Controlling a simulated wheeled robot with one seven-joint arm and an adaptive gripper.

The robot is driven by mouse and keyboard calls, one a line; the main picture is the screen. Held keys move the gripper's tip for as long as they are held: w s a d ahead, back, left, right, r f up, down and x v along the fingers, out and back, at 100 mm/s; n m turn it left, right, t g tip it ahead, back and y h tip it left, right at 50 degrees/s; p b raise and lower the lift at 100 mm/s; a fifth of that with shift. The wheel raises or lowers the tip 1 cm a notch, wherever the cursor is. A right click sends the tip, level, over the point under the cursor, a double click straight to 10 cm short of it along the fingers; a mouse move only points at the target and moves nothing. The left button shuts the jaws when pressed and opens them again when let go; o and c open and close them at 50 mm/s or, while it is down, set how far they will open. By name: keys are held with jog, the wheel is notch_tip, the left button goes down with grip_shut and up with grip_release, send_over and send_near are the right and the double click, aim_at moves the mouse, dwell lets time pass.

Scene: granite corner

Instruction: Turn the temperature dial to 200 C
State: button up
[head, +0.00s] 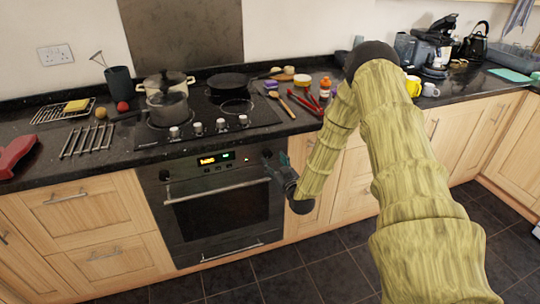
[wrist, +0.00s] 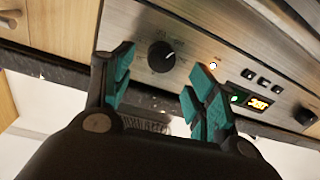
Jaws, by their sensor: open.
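The oven (head: 222,208) has a steel control panel with a lit display (head: 208,160). In the wrist view, the panel is turned roughly upside down. There a black round dial (wrist: 162,55) with a white pointer line shows just beyond the fingertips; its printed scale is too blurred to read. My gripper (wrist: 158,75) is open, its two teal fingers apart on either side of the dial's direction, with no clear contact. The display (wrist: 258,103) also shows in the wrist view.
A second knob (wrist: 305,117) sits beyond the display. A small lit lamp (wrist: 213,65) and several buttons lie between. Above the panel, the hob (head: 205,112) carries two pots and a pan, with several hob knobs at its front. The floor (head: 330,260) before the oven is clear.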

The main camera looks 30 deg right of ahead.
aim_at(269, 155)
jog(key=shift+w+d+p, duration=0.2)
jog(key=shift+w, duration=1)
jog(key=shift+w+d+p, duration=0.15)
jog(key=shift+w+d, duration=0.05)
jog(key=shift+w, duration=1)
jog(key=shift+f, duration=0.1)
jog(key=c, duration=1)
